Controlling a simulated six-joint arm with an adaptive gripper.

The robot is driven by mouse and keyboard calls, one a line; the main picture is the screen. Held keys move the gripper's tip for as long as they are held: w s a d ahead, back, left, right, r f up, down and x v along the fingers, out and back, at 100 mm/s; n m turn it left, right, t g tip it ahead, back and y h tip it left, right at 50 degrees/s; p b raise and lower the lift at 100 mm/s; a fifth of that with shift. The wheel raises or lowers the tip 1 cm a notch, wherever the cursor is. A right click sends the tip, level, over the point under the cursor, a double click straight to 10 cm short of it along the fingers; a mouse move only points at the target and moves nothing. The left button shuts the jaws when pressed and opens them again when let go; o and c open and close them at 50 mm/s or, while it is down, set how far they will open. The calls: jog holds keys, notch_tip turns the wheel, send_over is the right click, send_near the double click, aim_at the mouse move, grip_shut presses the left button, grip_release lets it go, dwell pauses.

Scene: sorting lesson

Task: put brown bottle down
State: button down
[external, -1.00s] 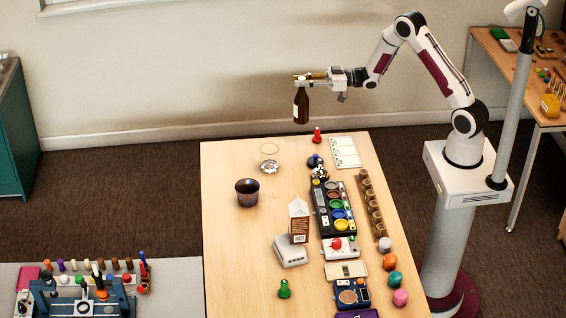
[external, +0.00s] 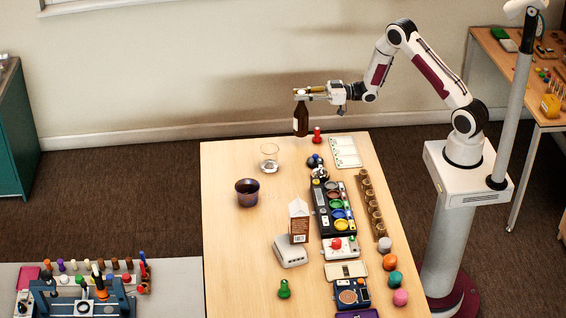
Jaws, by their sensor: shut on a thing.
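The brown bottle (external: 300,121) hangs upright in my gripper (external: 301,93), near the far edge of the wooden table (external: 229,280). My gripper is shut on its neck from the right side. The bottle's bottom appears close to the table's far edge; I cannot tell whether it touches the table. A red pawn-like piece (external: 317,135) stands just right of the bottle's base.
A clear glass (external: 269,158) stands left of the bottle, with a dark cup (external: 247,192) nearer. A white tray (external: 345,152) lies to the right. A carton (external: 299,221) and a dark sorting box (external: 322,222) stand nearer. The table's left front is clear.

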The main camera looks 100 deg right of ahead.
aim_at(302, 103)
jog(key=shift+f, duration=2)
jog(key=c, duration=1.8)
grip_release()
jog(key=shift+c, duration=0.2)
jog(key=shift+s, duration=0.2)
jog(key=s, duration=1.1)
jog(key=shift+s, duration=0.35)
